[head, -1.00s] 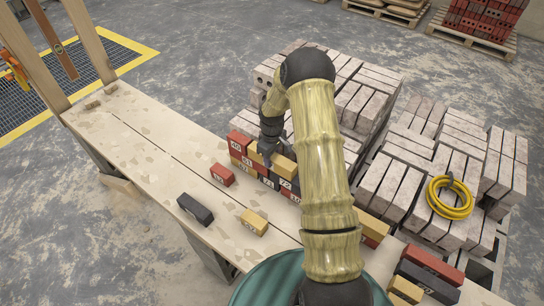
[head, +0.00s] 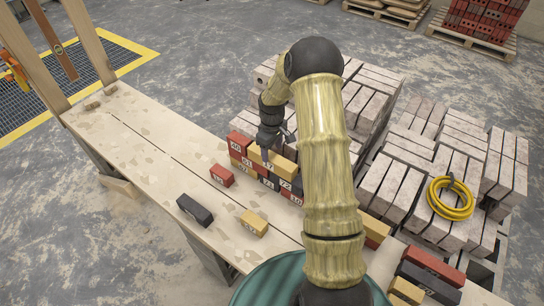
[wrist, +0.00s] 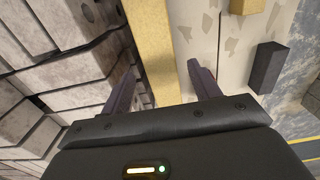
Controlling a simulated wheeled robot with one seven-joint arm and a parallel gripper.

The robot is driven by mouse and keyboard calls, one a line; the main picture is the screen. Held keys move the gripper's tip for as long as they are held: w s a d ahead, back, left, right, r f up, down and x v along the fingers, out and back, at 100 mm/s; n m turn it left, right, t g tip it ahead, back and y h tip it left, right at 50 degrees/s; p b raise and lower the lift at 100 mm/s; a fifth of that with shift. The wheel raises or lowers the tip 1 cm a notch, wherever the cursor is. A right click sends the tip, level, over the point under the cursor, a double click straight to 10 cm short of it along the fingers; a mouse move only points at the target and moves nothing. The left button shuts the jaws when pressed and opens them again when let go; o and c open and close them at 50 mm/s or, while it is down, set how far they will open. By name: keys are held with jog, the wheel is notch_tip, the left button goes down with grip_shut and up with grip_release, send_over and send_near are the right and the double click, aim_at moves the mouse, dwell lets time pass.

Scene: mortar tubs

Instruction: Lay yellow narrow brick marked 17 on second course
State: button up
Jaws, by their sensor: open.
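The yellow narrow brick (head: 283,163) marked 17 lies on top of the small brick wall, beside the red brick (head: 237,140) marked 40. Bricks of the lower course, red, dark and yellow, lie under it. My gripper (head: 270,146) is over the yellow brick and hides part of it. In the wrist view the yellow brick (wrist: 152,40) runs lengthwise between the two spread fingers of my gripper (wrist: 162,72). The fingers look apart from it; their exact height against the brick is hard to tell.
Loose on the bench (head: 150,130) lie a red brick (head: 222,175), a dark brick (head: 195,209) and a yellow brick (head: 254,222). Stacked grey blocks (head: 372,105) stand close behind the wall. More bricks (head: 430,275) lie at lower right. The bench's left part is mostly clear.

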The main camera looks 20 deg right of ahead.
aim_at(271, 158)
notch_tip(271, 158, up, 8)
jog(key=shift+f, duration=0.25)
dwell(0.5)
jog(key=s+a+r+m+t, duration=0.1)
jog(key=s+a+r+m, duration=0.1)
jog(key=s, duration=0.5)
jog(key=s+a+r+m, duration=0.2)
jog(key=s+a+r, duration=0.1)
jog(key=s, duration=0.5)
jog(key=s+a+r+m+t, duration=0.1)
jog(key=s+a+r+m, duration=0.1)
jog(key=s, duration=0.6)
jog(key=shift+s+a+r+m+t, duration=0.3)
jog(key=shift+a+r+m, duration=0.1)
jog(key=shift+a+r, duration=0.4)
